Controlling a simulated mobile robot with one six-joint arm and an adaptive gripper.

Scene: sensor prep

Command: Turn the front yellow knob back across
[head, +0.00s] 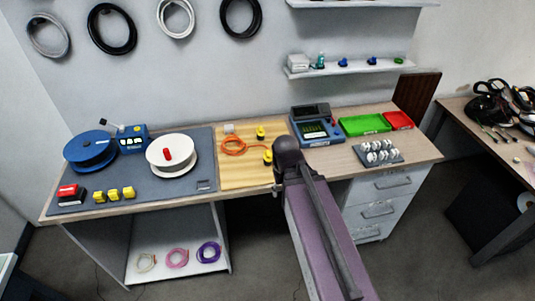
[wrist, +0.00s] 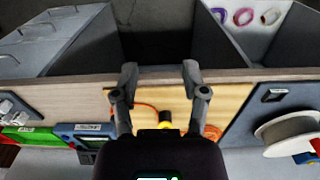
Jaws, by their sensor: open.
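The front yellow knob (head: 267,157) stands on the wooden board (head: 237,178) near its right edge. The back yellow knob (head: 261,133) stands behind it, near an orange cable (head: 235,146). In the wrist view, a yellow knob (wrist: 165,125) shows low between my fingers, partly hidden by my gripper's body; I take it for the front one. My gripper (wrist: 160,75) is open and empty, with its fingertips over the table's front edge. The knob lies below the fingertips in that picture, and I see no contact. In the head view, my arm hides most of the gripper.
A blue tester (head: 317,128) and a rack of white pieces (head: 378,153) are to the right. A grey mat (head: 130,185) on the left bears a blue reel (head: 90,149), a white reel (head: 172,155) and small yellow blocks (head: 113,194). The board's front part is mostly clear.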

